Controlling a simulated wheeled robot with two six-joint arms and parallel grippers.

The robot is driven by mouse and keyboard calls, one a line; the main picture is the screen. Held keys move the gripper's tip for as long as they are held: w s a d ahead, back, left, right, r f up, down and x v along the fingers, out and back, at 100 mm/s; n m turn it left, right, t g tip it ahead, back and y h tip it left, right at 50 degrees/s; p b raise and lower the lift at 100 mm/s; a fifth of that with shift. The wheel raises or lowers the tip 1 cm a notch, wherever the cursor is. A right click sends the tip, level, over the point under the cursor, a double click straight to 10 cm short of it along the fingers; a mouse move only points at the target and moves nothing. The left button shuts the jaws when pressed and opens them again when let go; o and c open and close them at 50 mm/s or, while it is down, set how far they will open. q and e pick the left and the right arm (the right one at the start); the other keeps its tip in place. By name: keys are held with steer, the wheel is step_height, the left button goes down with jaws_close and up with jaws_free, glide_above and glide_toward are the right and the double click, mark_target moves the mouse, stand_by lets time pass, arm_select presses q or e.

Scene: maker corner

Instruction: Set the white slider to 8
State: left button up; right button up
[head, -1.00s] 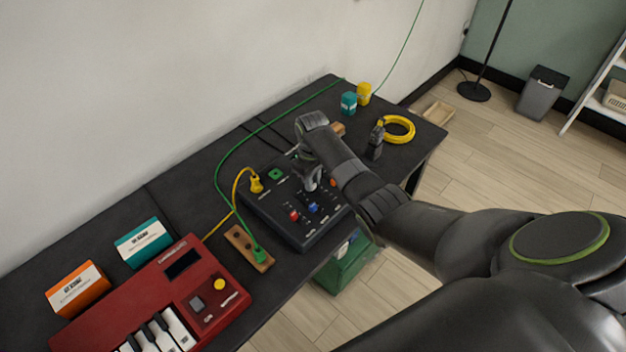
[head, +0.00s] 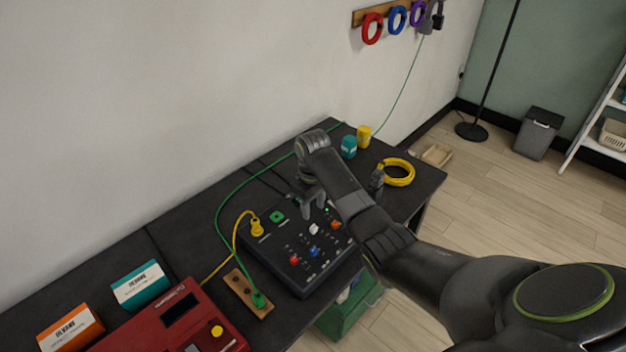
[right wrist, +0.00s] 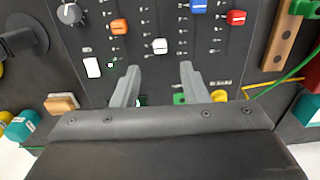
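The dark control panel (head: 300,266) lies on the table. Its white slider (head: 315,229) shows just below my right gripper. In the right wrist view the white slider's cap (right wrist: 160,46) sits between the orange slider (right wrist: 119,27) and the blue slider (right wrist: 198,6); its scale marks are too small to read. My right gripper (head: 314,210) is above the panel, apart from the cap. In the right wrist view its two fingers (right wrist: 158,78) are spread with nothing between them, and the white cap lies beyond their tips. My left gripper is not in view.
A yellow plug (head: 257,228) and green cable stand at the panel's left. A yellow cable coil (head: 398,172) and small teal jar (head: 348,147) are behind my arm.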

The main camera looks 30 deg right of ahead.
step_height(320, 180, up, 10)
steer(key=p, duration=0.2)
steer(key=shift+p, duration=0.3)
steer(key=shift+f, duration=0.1)
